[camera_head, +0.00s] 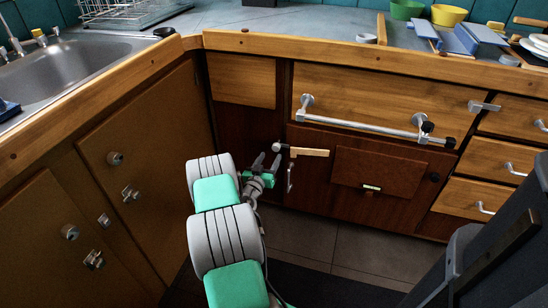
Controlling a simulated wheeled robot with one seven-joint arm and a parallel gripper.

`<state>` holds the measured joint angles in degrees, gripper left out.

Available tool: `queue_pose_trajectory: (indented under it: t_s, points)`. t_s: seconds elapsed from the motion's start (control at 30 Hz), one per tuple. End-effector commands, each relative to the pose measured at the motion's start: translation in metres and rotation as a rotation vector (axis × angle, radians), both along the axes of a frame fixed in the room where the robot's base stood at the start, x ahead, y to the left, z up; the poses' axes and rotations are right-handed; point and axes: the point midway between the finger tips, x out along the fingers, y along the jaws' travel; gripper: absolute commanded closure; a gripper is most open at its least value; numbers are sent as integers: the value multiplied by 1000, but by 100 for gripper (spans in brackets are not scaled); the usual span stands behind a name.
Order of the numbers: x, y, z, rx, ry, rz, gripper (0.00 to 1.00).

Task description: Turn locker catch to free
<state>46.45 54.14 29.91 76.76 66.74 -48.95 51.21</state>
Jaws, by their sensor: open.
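What looks like the locker catch (309,152) is a short pale wooden bar at the upper left of a dark reddish-brown cabinet door (328,172). It lies about level, with a round silver knob (278,147) at its left end. My gripper (266,162) is open, just left of and slightly below the knob, its two grey fingers pointing up toward the cabinet front. It looks empty. I cannot tell from this one view whether a finger touches the knob. My green and white arm hides part of the cabinet corner below.
A silver rail (370,127) runs across the drawer above the catch. A small vertical handle (290,180) hangs just below it. Left doors carry silver knobs and latches (130,193). A sink (60,70) is at upper left. Tiled floor (310,235) below is clear.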

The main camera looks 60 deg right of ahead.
Motion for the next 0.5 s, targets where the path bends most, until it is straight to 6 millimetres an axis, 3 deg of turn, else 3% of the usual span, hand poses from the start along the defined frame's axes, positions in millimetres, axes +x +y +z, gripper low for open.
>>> queue_pose_trajectory:
  t_s: [0.23, 0.5]
  points:
    - [4, -46, -1, 2, -2, -3, 48]
    - [7, -57, 0, 3, 1, 1, 48]
